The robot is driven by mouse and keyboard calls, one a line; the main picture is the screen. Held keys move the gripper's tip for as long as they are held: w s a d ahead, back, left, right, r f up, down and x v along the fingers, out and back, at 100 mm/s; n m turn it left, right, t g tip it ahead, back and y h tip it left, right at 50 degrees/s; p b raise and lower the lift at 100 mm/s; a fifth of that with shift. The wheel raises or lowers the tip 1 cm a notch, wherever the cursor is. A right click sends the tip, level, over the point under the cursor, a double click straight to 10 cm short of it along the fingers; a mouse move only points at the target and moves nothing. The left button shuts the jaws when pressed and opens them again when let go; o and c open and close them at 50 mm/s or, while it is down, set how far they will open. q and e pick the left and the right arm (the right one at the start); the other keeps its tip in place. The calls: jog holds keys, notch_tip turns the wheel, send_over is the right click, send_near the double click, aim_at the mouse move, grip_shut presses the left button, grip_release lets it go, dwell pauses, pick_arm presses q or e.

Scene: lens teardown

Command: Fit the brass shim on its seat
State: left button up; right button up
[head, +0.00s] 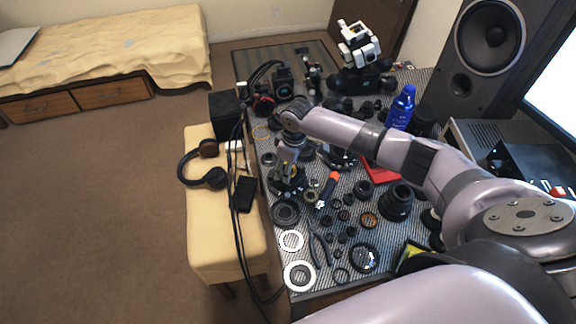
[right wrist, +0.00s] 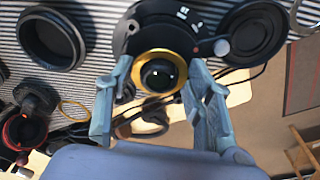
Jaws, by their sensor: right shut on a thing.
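The brass shim (right wrist: 138,75) is a golden ring between the fingertips of my right gripper (right wrist: 158,78) in the right wrist view. The gripper is shut on its rim. A dark glass element shows through the ring. A black round lens part (right wrist: 150,33) lies just behind it; I cannot tell whether the shim touches it, and no seat can be clearly made out. In the head view the right gripper (head: 287,180) points down over the left part of the table; the shim is too small to make out there. My left gripper is not in view.
The striped table mat is crowded with rings, lens barrels and tools. A large black ring (head: 286,212) and two white rings (head: 291,240) lie nearer. An orange-handled tool (head: 329,187) and a red tray (head: 381,172) are to the right. A blue bottle (head: 401,108) stands behind.

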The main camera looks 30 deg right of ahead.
jog(key=shift+f, duration=0.1)
jog(key=shift+p, duration=0.4)
dwell(0.5)
jog(key=o, duration=0.9)
jog(key=shift+o, duration=0.8)
jog(key=shift+o, duration=1.1)
